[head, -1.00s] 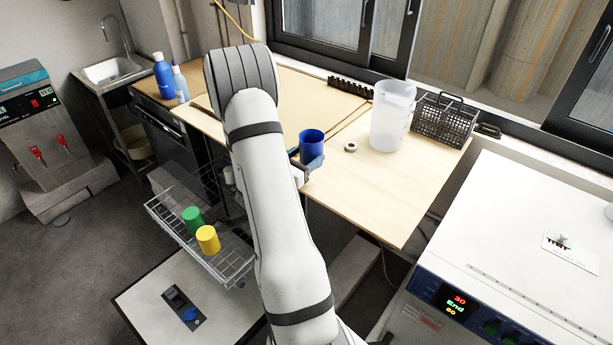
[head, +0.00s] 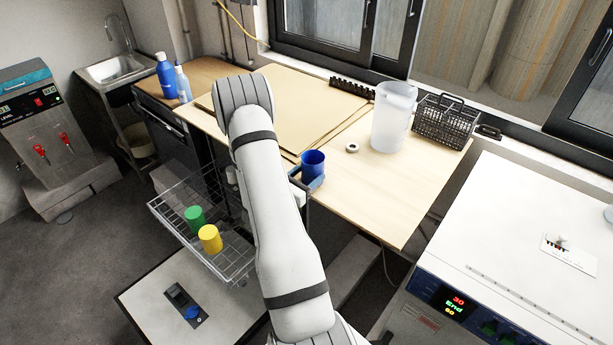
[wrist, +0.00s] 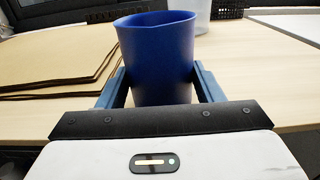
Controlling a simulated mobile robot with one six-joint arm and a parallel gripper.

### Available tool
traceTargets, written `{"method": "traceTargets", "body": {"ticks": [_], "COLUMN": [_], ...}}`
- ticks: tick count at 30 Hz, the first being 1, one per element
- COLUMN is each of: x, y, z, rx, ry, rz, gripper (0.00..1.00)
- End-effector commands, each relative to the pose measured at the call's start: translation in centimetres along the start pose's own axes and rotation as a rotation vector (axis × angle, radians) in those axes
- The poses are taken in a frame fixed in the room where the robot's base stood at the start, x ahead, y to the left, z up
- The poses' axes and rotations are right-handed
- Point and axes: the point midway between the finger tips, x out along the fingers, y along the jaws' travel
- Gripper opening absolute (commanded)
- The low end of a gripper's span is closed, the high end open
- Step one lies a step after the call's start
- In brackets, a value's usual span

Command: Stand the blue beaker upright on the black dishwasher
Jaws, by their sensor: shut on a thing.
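The blue beaker (head: 313,162) is upright, with its open rim up. My gripper (head: 308,178) is shut on it near the front-left edge of the light wooden worktop. In the wrist view the blue beaker (wrist: 158,58) stands between the two blue fingers of my gripper (wrist: 160,92). Its lower end is hidden by the gripper body, so I cannot tell whether it touches a surface. The black dishwasher (head: 172,138) is at the left, below the worktop, partly hidden by my arm and the wire rack.
The wire rack (head: 236,272) holds a green cup (head: 195,218) and a yellow cup (head: 210,239). On the worktop (head: 400,205) are a tape roll (head: 352,147), a translucent jug (head: 392,120) and a black basket (head: 440,124). The worktop's front right is clear.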

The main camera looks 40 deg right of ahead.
Motion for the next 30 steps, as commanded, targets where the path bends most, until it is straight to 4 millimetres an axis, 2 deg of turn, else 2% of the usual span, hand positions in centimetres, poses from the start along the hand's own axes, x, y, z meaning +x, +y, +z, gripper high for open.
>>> {"method": "traceTargets", "body": {"ticks": [2,3,11,21,26,30], "x": [0.0,0.0,0.0,-0.1,-3.0,-6.2], "y": [0.0,0.0,-0.1,0.0,0.1,0.1], "z": [-0.4,-0.3,-0.2,0.2,-0.2,-0.3], "rx": [0.0,0.0,0.0,-0.001,-0.002,0.0], "ry": [0.0,0.0,0.0,0.0,0.0,0.001], "rz": [0.0,-0.001,-0.001,-0.001,0.003,0.004], "gripper": [0.35,0.62,0.82,0.82,0.82,0.82]}}
